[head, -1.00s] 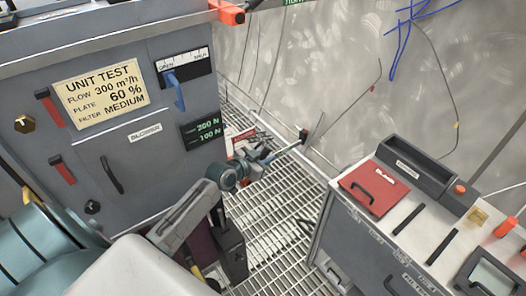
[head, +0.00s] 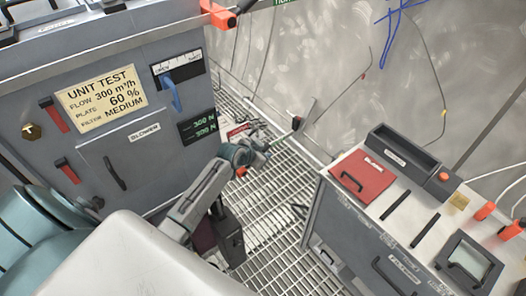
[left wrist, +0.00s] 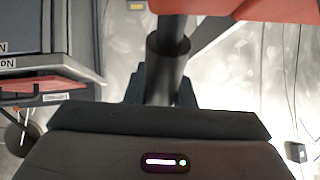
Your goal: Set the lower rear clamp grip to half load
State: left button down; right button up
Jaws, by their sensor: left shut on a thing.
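My left gripper (head: 266,143) reaches past the right side of the grey unit, low over the grating. It is small in the head view and its fingers are hard to make out. In the left wrist view a dark cylindrical grip (left wrist: 168,65) stands between the fingers below a red part (left wrist: 235,8), and my left gripper is shut on it. The two-line green readout (head: 203,126) on the unit appears to show 300 N on both lines. My right gripper is not in view.
The grey unit (head: 150,160) carries a yellow test plate (head: 100,96) and a blue lever (head: 174,92). A grey cabinet with a red panel (head: 362,176) stands at the right. Open grating (head: 275,195) lies between them, with a pale wall behind.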

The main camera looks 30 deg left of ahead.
pick_arm(q)
jog(key=c, duration=1.2)
grip_release()
jog(key=shift+c, duration=0.2)
jog(key=shift+s, duration=0.1)
jog(key=b+v, duration=0.1)
jog(key=v, duration=0.9)
jog(key=shift+s+r, duration=0.2)
jog(key=shift+s, duration=0.1)
